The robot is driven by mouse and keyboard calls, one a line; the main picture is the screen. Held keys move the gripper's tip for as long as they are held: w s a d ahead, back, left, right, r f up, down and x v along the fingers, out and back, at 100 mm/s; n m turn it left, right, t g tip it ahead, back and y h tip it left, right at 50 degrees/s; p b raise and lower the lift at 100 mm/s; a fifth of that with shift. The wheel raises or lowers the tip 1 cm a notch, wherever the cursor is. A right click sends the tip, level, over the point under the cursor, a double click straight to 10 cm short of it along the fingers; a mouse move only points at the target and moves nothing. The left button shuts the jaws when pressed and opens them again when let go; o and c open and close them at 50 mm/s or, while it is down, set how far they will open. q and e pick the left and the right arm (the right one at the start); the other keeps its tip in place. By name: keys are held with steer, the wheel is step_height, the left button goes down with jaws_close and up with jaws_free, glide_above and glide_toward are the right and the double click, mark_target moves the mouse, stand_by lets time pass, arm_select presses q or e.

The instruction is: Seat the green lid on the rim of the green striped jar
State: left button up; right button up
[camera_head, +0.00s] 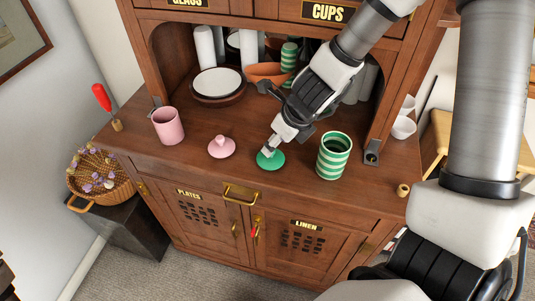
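The green lid (271,161) lies at the counter's front edge, between the pink lid and the jar. The green striped jar (333,157) stands upright to its right, with its mouth open and dark inside. My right gripper (268,150) reaches down from the upper right, with its fingertips at the top of the green lid. The fingertips cover the lid's knob, and I cannot tell whether they are closed on it. Whether the lid touches the counter is also unclear. My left gripper is not in view.
A pink lid (221,147) and a pink jar (168,126) stand on the counter (200,117) to the left. Behind, the alcove holds stacked plates (218,83), an orange bowl (268,72) and green striped cups (289,55).

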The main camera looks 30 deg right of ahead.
steer(key=b+x, duration=0.3)
steer(key=x, duration=0.2)
steer(key=shift+s+a, duration=0.1)
steer(key=shift+w+f, duration=0.1)
steer(key=shift+w, duration=0.2)
steer(key=shift+s+r, duration=0.2)
steer(key=shift+r, duration=0.05)
steer(key=shift+c, duration=0.7)
steer(key=shift+s, duration=0.15)
jaws_close()
